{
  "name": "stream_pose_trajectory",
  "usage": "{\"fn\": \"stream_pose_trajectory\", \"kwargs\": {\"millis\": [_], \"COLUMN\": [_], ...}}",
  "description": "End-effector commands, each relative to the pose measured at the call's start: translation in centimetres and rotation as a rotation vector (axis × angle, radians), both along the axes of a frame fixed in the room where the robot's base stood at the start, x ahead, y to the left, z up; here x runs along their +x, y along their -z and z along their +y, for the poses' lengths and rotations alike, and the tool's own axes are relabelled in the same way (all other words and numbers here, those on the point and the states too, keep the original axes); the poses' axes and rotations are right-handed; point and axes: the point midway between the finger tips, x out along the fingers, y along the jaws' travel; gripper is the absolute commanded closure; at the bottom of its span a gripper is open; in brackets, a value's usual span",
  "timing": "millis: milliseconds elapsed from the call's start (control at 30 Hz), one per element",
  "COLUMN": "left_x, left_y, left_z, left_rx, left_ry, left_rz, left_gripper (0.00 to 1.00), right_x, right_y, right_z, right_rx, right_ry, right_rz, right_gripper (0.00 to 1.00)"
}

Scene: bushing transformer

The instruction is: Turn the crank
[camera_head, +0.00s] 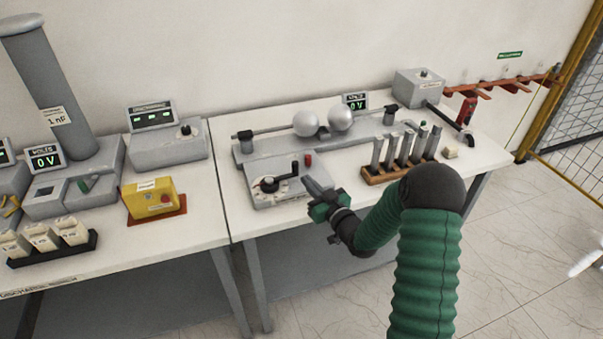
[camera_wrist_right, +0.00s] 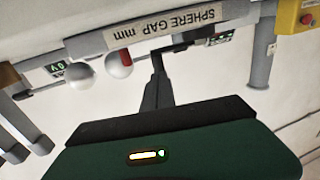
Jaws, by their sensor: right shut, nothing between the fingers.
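The crank (camera_head: 270,184) is a black arm on a round dial on top of a grey box (camera_head: 262,200), at the front of the right table. In the wrist view my shut fingers (camera_wrist_right: 158,78) point at the box's front edge, labelled "SPHERE GAP mm" (camera_wrist_right: 165,28). Whether the fingers touch anything is unclear. My left gripper is not in view.
A wooden rack of grey rods (camera_head: 400,165) stands to the right. A yellow box with a red button (camera_head: 150,200) is on the left table.

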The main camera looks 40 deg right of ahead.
Motion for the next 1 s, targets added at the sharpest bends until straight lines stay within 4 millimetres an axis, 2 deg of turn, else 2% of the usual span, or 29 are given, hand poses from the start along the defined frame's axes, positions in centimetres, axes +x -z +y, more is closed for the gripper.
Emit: {"fn": "stream_pose_trajectory", "kwargs": {"millis": [100, 233, 633, 733, 867, 1000], "left_x": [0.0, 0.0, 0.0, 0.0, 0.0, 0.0], "left_y": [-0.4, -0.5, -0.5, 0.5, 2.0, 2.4], "left_z": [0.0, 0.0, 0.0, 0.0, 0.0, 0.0], "left_rx": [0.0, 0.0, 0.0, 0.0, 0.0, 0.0], "left_ry": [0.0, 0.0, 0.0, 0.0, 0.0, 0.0], "left_rz": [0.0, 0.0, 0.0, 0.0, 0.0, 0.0], "left_gripper": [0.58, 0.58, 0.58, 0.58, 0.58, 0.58], "right_x": [2.2, 3.7, 4.3, 5.0, 6.9, 8.0], "right_y": [-0.1, -0.1, 0.0, 0.4, 0.5, 0.1], "right_z": [-0.2, -0.3, -0.3, -0.8, -1.8, -2.3], "right_rx": [0.001, 0.0, -0.001, -0.003, -0.005, -0.001], "right_ry": [0.0, -0.001, 0.0, 0.0, -0.001, 0.001], "right_rz": [-0.001, 0.0, 0.0, -0.001, -0.003, -0.001], "right_gripper": [1.0, 1.0, 1.0, 1.0, 1.0, 1.0]}}
